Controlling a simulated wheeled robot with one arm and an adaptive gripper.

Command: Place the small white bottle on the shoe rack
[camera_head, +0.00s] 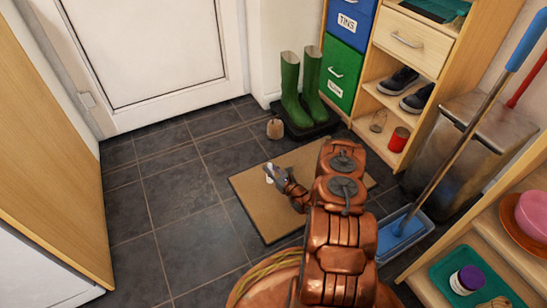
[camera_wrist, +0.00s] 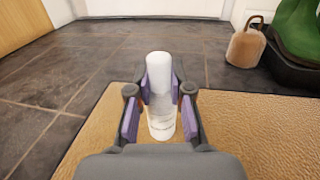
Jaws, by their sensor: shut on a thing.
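My gripper (camera_wrist: 159,98) is shut on the small white bottle (camera_wrist: 160,118), with purple-padded fingers on either side of it. The bottle is upright in the wrist view, with a white cap. In the head view the bottle (camera_head: 269,169) shows as a small white shape at the end of my copper-coloured arm, over the tan doormat (camera_head: 250,205). I cannot tell whether its base touches the mat. The shoe rack seems to be the wooden shelving (camera_head: 374,92) on the right, holding dark shoes (camera_head: 405,80) and, lower down, a red can (camera_head: 399,139).
Green boots (camera_head: 290,90) stand in a black tray (camera_head: 300,128) by the wall, with a tan doorstop-like object (camera_head: 275,129) beside it. The tiled floor at left is clear.

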